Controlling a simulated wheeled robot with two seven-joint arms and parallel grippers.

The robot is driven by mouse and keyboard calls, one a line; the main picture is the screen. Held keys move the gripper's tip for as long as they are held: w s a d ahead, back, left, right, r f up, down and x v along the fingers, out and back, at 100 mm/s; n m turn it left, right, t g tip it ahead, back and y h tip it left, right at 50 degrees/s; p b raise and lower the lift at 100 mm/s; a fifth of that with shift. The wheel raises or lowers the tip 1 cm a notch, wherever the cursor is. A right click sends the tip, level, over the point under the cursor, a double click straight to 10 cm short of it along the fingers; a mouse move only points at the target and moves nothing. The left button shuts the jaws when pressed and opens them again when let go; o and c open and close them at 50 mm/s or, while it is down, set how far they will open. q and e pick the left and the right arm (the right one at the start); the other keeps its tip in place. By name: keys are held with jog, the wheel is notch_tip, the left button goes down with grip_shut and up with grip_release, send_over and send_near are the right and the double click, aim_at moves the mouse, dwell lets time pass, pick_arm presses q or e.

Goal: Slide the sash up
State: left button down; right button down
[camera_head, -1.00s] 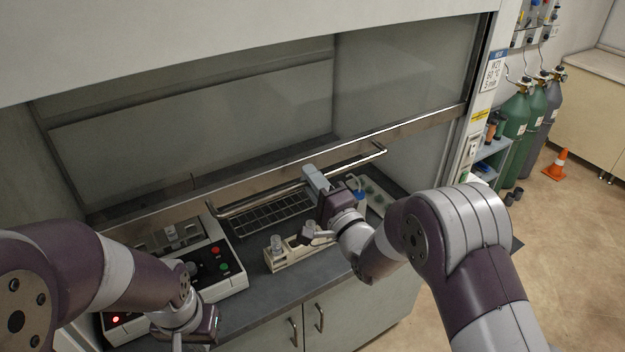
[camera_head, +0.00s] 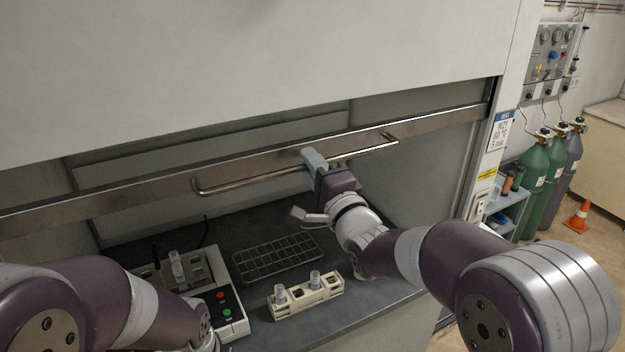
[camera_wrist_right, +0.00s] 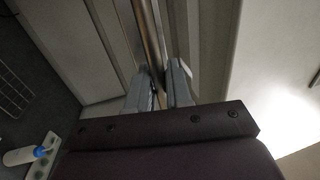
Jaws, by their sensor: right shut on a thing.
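The sash (camera_head: 440,122) of the fume hood is a glass panel with a metal bottom rail, raised well above the worktop. A metal bar handle (camera_head: 250,182) runs along its rail. My right gripper (camera_head: 316,165) is at the right half of the handle, shut on it. In the right wrist view the handle (camera_wrist_right: 152,45) passes between the two fingers (camera_wrist_right: 163,88). My left arm (camera_head: 110,305) is at the lower left of the head view; its gripper's fingers are not visible there.
Under the sash, the worktop holds a wire rack (camera_head: 277,257), a beige vial holder (camera_head: 305,297) with vials, and a control box (camera_head: 225,305) with red and green buttons. Gas cylinders (camera_head: 553,180) and an orange cone (camera_head: 578,217) stand at the right, outside the hood.

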jog(key=shift+r, duration=0.3)
jog(key=c, duration=1.2)
grip_release()
jog(key=shift+f, duration=0.1)
jog(key=shift+s+d+f+b, duration=0.1)
jog(key=shift+s+f+b, duration=0.1)
jog(key=shift+b, duration=0.1)
jog(key=b+v, duration=0.6)
jog(key=v, duration=0.6)
